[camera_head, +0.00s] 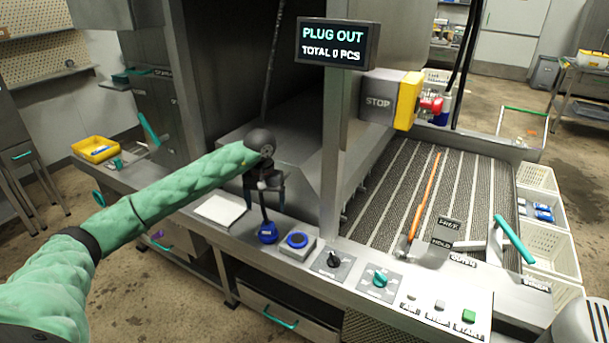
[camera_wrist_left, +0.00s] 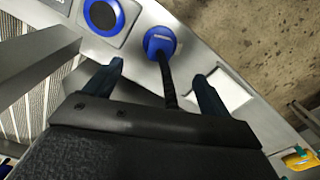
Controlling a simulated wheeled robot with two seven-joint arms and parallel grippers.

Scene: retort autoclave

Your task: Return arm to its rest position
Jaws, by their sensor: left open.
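My left arm (camera_head: 150,195), in a green quilted sleeve, reaches in from the left over the machine's front ledge. My left gripper (camera_head: 265,190) is pointed down above the ledge, with its fingers apart. In the left wrist view the gripper's two dark fingertips (camera_wrist_left: 160,80) are spread, with a black cable running between them in the picture. The cable leads to a blue plug (camera_wrist_left: 160,40) on the ledge, which also shows in the head view (camera_head: 267,233). I cannot tell whether a finger touches the cable. My right gripper is not in view.
A white pad (camera_head: 220,209) lies left of the plug. A sign (camera_head: 338,44) reads "PLUG OUT, TOTAL 0 PCS". A yellow STOP box (camera_head: 408,100) juts out at right.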

